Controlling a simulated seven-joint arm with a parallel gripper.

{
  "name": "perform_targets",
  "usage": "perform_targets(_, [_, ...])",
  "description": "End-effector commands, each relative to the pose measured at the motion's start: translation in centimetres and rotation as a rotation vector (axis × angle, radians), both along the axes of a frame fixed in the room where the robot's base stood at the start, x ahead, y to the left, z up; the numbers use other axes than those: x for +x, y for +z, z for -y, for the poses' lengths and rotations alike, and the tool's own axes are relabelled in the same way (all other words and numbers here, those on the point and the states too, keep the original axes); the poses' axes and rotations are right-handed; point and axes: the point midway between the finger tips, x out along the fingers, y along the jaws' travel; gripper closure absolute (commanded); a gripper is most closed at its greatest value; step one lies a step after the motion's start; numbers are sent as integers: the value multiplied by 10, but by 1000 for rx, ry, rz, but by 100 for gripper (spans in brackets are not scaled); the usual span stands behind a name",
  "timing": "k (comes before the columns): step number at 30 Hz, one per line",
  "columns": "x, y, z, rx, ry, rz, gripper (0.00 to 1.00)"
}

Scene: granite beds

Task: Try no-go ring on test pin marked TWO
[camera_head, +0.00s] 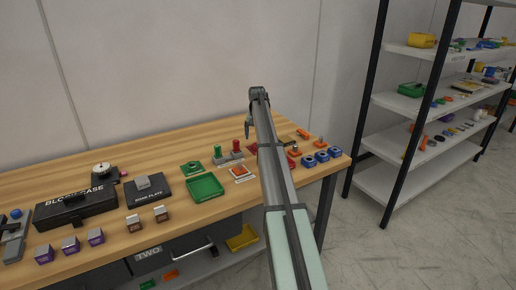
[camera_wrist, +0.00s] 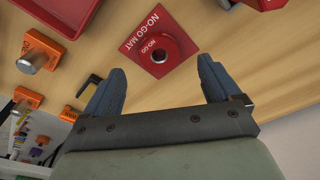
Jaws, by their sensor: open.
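In the wrist view the red no-go ring (camera_wrist: 154,48), lettered NO-GO, lies on the red NO-GO MAT (camera_wrist: 133,46). My gripper (camera_wrist: 160,86) is open and empty, with its two fingers apart just below the mat in the picture. In the head view my gripper (camera_head: 248,128) hangs over the back right of the bench. An orange block with a grey metal pin (camera_wrist: 32,62) is at the wrist view's upper left. A smaller orange block (camera_wrist: 28,97) is below it. I cannot read TWO on either block.
A red tray (camera_wrist: 58,12) and another red thing (camera_wrist: 262,3) border the mat. Blue rings (camera_head: 308,161) sit at the bench's right end; a green tray (camera_head: 205,187) is left of my arm. A shelf rack (camera_head: 425,105) stands to the right. Bare wood surrounds the mat's right side.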

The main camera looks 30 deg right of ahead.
Motion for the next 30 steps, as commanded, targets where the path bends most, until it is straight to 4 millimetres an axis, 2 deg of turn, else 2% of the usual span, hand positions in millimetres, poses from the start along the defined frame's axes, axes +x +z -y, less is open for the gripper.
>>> perform_targets(5, [1, -9, 1, 0, 0, 0, 10])
perform_targets(15, [6, -49, 6, 0, 0, 0, 10])
perform_targets(23, [6, -53, 7, -1, 0, 1, 10])
perform_targets(30, [6, -53, 7, 0, 0, 0, 31])
